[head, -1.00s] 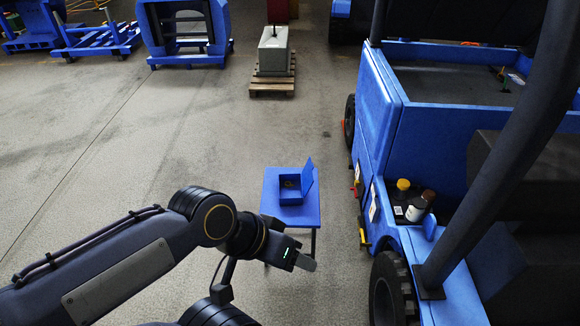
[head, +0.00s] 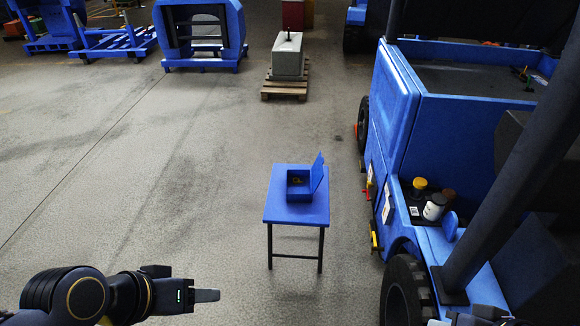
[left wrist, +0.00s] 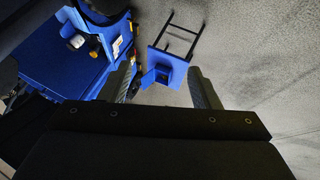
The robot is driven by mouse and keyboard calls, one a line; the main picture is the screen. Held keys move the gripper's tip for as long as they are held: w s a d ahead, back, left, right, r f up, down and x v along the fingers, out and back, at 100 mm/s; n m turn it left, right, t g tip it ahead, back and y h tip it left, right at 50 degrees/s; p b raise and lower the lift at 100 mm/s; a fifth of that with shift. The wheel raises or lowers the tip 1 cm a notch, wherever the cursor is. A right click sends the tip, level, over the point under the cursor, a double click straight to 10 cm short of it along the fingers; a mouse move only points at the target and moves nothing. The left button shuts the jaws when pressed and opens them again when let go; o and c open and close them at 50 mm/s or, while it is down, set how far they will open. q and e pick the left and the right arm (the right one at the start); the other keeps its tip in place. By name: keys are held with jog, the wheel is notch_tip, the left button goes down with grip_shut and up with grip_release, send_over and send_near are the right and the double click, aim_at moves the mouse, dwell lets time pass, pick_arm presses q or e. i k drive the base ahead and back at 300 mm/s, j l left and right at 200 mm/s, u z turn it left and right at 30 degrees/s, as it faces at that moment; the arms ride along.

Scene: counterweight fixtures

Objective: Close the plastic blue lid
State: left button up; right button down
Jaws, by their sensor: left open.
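A small blue box (head: 297,193) stands on a blue table (head: 283,213) in the head view, with something yellow inside. Its blue lid (head: 319,172) stands up, open, on the box's right side. My left gripper (head: 207,296) is low and left of the table, apart from it. The left wrist view shows the left gripper's two fingers (left wrist: 163,90) spread with nothing between them. The table (left wrist: 177,57), box (left wrist: 165,78) and lid (left wrist: 149,79) appear beyond the fingers, small and turned over. My right gripper does not show.
A blue vehicle (head: 440,130) with black wheels stands right of the table, with a white bottle (head: 434,207) and a yellow-capped bottle (head: 419,187) on its side. A grey block (head: 288,56) sits on a wooden pallet (head: 285,88) behind. The floor left of the table is clear.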

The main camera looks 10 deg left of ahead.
aim_at(318, 173)
jog(key=i+j, duration=0.2)
jog(key=i, duration=0.4)
jog(key=i+j, duration=0.15)
jog(key=i, duration=0.45)
jog(key=i+j, duration=0.2)
jog(key=i, duration=0.4)
